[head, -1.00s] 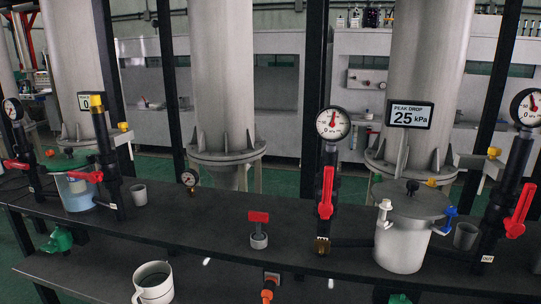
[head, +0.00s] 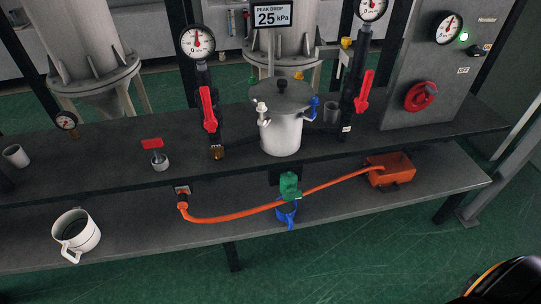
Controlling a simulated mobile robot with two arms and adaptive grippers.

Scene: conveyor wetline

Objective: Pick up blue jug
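A small blue object (head: 287,214), perhaps the blue jug, is on the lower shelf beneath a green valve-like part (head: 289,187). The green part and an orange hose (head: 235,215) partly hide it, so its full shape cannot be told. A white jug (head: 76,235) with a handle stands on the lower shelf at the left. Neither of my grippers is in view.
The dark upper bench (head: 90,165) carries a lidded white pot (head: 281,128), gauges and red-handled valves above the lower shelf (head: 350,215). An orange box (head: 390,170) sits at the hose's right end. Green floor (head: 330,265) is open in front.

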